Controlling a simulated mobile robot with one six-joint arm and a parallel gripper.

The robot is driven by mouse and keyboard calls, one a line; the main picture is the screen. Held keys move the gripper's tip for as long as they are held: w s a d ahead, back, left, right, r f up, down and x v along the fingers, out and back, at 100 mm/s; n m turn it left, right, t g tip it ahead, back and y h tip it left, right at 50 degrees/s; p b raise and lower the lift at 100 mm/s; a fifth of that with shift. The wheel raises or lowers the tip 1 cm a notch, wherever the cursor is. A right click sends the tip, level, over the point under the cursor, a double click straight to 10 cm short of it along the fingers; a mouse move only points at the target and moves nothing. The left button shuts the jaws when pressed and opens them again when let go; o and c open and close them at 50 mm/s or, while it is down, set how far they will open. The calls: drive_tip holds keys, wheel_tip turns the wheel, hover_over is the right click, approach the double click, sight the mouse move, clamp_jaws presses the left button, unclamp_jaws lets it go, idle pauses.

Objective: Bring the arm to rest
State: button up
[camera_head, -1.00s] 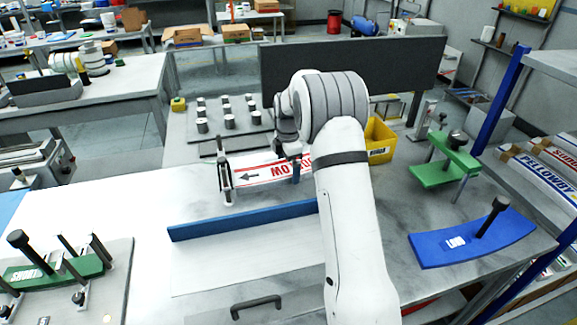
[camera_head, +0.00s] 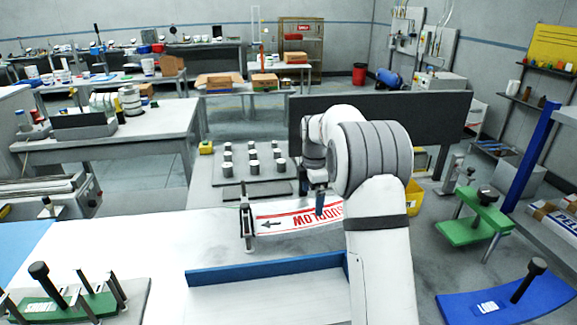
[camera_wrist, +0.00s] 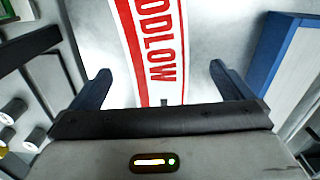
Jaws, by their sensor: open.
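My gripper (camera_wrist: 160,88) is open in the wrist view, its two dark blue fingers wide apart with nothing held between them. A white label with red edges and red lettering (camera_wrist: 163,45) shows beyond and between the fingers. In the head view the label (camera_head: 283,216) stretches to the right from a dark upright stand (camera_head: 246,215). My white arm reaches in from the lower right, and a blue finger (camera_head: 319,203) shows in front of the label's right part. The arm hides what lies behind it. I cannot tell whether the finger touches the label.
A tray with a blue wall (camera_head: 265,269) lies in front. Several grey cylinders (camera_head: 252,165) stand behind the label. A dark panel (camera_head: 440,120) rises behind my arm. A yellow bin (camera_head: 414,197), green fixture (camera_head: 474,213) and blue curved plate (camera_head: 500,301) are to the right.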

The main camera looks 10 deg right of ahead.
drive_tip(key=s+a+r+m, duration=0.1)
drive_tip(key=s+r+m, duration=0.2)
drive_tip(key=s, duration=0.3)
drive_tip(key=s+a+r+m+t, duration=0.1)
drive_tip(key=s+r+m, duration=0.2)
drive_tip(key=s, duration=0.3)
drive_tip(key=s+a+r+m, duration=0.1)
drive_tip(key=s+r+m, duration=0.2)
drive_tip(key=s, duration=0.3)
drive_tip(key=s+f+m+t, duration=0.1)
drive_tip(key=s+f+m, duration=0.2)
drive_tip(key=s+m, duration=0.7)
drive_tip(key=s+a, duration=0.1)
drive_tip(key=s, duration=0.8)
drive_tip(key=shift+s+f+t, duration=0.15)
drive_tip(key=shift+t, duration=0.25)
